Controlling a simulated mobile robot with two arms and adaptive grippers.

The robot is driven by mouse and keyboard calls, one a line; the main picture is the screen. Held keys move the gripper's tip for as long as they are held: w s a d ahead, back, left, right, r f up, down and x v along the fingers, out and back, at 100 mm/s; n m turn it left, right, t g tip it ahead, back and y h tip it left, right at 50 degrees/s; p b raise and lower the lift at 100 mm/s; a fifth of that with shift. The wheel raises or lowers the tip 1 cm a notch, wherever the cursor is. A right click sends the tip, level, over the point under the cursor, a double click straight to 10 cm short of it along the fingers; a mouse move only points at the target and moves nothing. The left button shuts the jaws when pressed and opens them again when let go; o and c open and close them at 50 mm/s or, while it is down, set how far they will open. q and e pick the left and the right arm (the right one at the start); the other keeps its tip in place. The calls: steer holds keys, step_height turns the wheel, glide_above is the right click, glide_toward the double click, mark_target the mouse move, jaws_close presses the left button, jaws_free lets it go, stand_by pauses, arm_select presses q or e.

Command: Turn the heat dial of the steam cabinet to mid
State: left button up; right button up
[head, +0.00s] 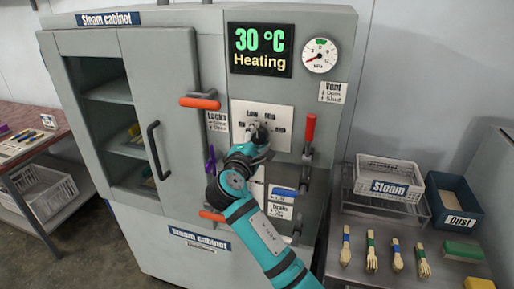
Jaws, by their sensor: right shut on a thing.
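The grey steam cabinet (180,240) fills the middle of the head view, with its glazed door at the left. Its display (261,50) reads 30 °C and Heating. The heat dial's pale plate (281,117) is on the control panel below the display, with small labels along its top. My right gripper (257,131) is at this plate, shut on the heat dial. The gripper hides most of the dial, so I cannot tell which mark it points to. My left gripper is not in view.
A round gauge (320,55) is at the upper right. A red-handled lever (309,130), a blue lever (285,191) and an orange latch handle (200,101) stick out near my arm. A side table at right holds a Steam basket (389,187), a Dust bin (461,221) and several utensils.

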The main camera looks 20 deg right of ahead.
steer(key=shift+f+m+b, duration=0.15)
steer(key=shift+m+b, duration=0.85)
steer(key=shift+m, duration=0.2)
steer(key=shift+f+m+b, duration=0.1)
steer(key=shift+m+b, duration=0.9)
steer(key=shift+m, duration=0.2)
steer(key=o, duration=1.2)
steer(key=shift+r, duration=0.1)
steer(key=shift+r, duration=0.1)
